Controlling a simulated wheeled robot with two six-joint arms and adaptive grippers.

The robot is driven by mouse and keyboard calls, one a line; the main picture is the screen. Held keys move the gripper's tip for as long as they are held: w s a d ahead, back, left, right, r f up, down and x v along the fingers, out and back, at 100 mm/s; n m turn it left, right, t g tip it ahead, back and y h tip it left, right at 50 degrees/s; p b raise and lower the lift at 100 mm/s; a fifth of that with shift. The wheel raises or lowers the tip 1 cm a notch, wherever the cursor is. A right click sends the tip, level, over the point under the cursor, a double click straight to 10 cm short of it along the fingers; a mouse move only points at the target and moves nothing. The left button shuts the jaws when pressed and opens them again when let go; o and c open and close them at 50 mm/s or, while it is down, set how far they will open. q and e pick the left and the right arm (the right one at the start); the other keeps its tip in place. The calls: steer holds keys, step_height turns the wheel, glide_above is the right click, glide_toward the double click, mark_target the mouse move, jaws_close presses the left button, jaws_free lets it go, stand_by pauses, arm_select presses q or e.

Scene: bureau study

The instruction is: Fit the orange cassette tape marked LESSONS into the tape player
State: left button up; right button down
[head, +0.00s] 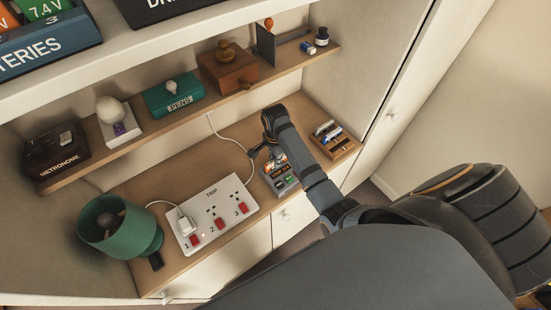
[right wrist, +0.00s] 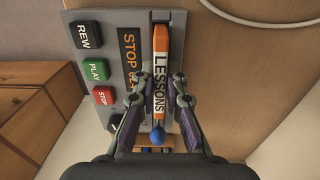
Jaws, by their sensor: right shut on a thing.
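The orange cassette tape (right wrist: 161,42) shows edge-on in the right wrist view, with LESSONS on its pale label. My right gripper (right wrist: 159,92) is shut on it, one finger on each side. The grey tape player (right wrist: 84,12) lies below, with REW, PLAY and STOP buttons at its left and a dark display beside the cassette. The cassette is over the player's right part; I cannot tell whether it is in a slot. In the head view the player (head: 282,183) stands on the lower shelf, partly hidden by my right arm. My left gripper is not in view.
A white power strip (head: 184,234) and a green lamp (head: 120,232) stand left of the player. A wooden tray (head: 345,149) with small items stands to its right. A white cable runs behind. The upper shelf (head: 308,54) overhangs the back.

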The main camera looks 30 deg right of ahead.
steer(key=shift+f, duration=0.2)
steer(key=c, duration=1.3)
jaws_free()
steer(key=shift+o, duration=0.4)
steer(key=shift+o, duration=0.7)
step_height(320, 180, up, 2)
steer(key=shift+r+p, duration=0.15)
steer(key=shift+p, duration=0.4)
steer(key=shift+r, duration=2.4)
